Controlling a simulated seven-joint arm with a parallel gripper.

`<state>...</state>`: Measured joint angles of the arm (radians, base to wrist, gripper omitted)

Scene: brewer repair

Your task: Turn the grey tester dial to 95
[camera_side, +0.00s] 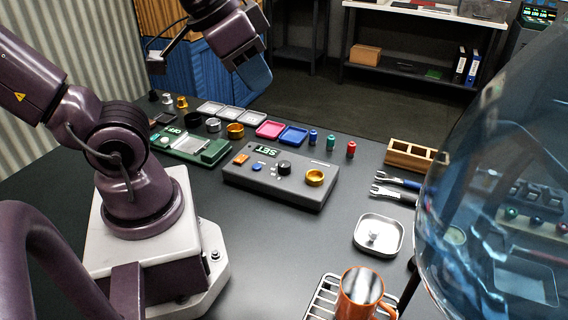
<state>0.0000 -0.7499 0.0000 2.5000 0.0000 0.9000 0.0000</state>
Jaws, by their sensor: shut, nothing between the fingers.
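The grey tester (285,205) is a flat box in the middle of the dark table. It has a small green-lit display (267,152) whose text looks like "SET", seen upside down. A dark round dial (284,168) with small marks around it sits on its top, beside a gold round cup or knob (314,177). I cannot read the dial's setting. My gripper (258,76) hangs high at the top, beyond the table's back edge, well apart from the tester. It is shut and empty; its fingertips are hard to make out.
A green scale-like device (213,152) stands left of the tester. Behind are small trays (270,129) and coloured cylinders (331,142). To the right are blue-handled pliers (393,193), a wooden rack (405,155), a metal tray (362,240), an orange mug (350,300) and a large glass vessel (460,150).

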